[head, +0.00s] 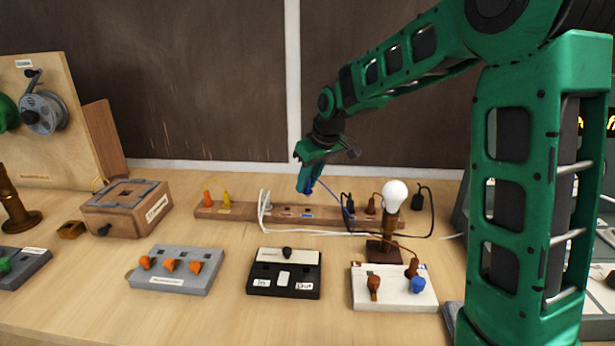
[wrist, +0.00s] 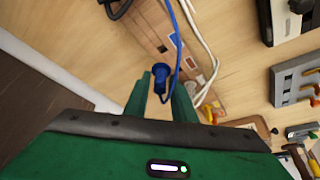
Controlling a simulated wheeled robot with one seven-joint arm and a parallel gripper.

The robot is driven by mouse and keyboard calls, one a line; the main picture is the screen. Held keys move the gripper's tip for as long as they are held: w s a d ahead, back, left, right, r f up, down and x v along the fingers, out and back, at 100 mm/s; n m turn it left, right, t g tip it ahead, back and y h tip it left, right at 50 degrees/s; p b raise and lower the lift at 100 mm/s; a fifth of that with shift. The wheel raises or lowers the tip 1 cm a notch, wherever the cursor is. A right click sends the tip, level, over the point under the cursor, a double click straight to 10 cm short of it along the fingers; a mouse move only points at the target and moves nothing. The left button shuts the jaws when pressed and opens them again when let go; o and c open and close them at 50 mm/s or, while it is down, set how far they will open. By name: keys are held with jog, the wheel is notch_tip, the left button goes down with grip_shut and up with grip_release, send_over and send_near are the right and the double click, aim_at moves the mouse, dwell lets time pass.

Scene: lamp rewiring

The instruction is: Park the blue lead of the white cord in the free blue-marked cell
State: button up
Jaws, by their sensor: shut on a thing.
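My gripper (head: 306,182) is shut on a blue plug, the blue lead (wrist: 161,74), which shows between the fingertips in the wrist view. The gripper points down and holds the plug above the wooden strip (head: 241,212). A thin blue wire (head: 330,193) runs from it down to the right. A blue mark (head: 307,216) is on the strip's front below the gripper; a blue-and-white mark (wrist: 174,39) also shows in the wrist view. The plug is apart from the strip. The white cord (head: 330,233) lies along the strip's front and loops up over its left half.
Orange (head: 207,197) and yellow (head: 226,198) plugs stand at the strip's left; black (head: 350,202) and brown (head: 371,205) ones at its right. A bulb lamp (head: 394,195) stands close in front on the right. A black switch box (head: 285,272) and grey block (head: 176,269) are nearer.

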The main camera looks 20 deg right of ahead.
aim_at(310, 192)
jog(key=shift+f, duration=2.35)
jog(key=shift+f, duration=0.6)
jog(key=o, duration=1.1)
jog(key=v, duration=1.1)
jog(key=shift+a+f, duration=0.1)
jog(key=shift+f, duration=0.05)
